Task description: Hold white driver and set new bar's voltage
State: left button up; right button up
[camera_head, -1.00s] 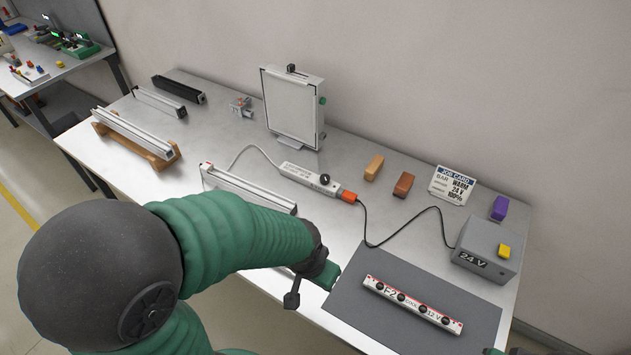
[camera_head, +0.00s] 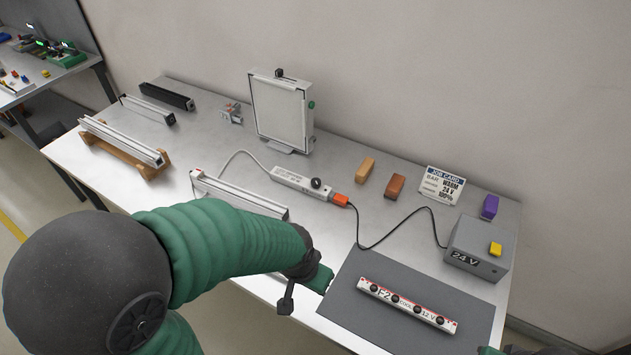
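The white driver (camera_head: 296,182) lies on the table, with a black knob, a cable to the left and an orange connector (camera_head: 340,200) at its right end. The job card (camera_head: 441,185) reads "WARM 24 V" and a percentage. My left gripper (camera_head: 303,289) hangs by the table's front edge, left of the mat; its finger opening is unclear. Only a dark bit of my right gripper (camera_head: 520,350) shows at the bottom edge.
A grey "24 V" box (camera_head: 480,249) with a yellow switch stands right, cabled to the connector. Tan (camera_head: 366,169), brown (camera_head: 395,186) and purple (camera_head: 489,207) blocks lie at the back. A framed panel (camera_head: 281,111) stands upright. A white channel (camera_head: 238,194) lies behind my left arm.

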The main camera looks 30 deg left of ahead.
aim_at(316, 183)
jog(key=i+j, duration=0.1)
jog(key=j, duration=0.5)
jog(key=i+j, duration=0.1)
jog(key=j, duration=0.45)
jog(key=i+j, duration=0.1)
jog(key=j, duration=0.5)
jog(key=i+j, duration=0.1)
jog(key=j, duration=0.5)
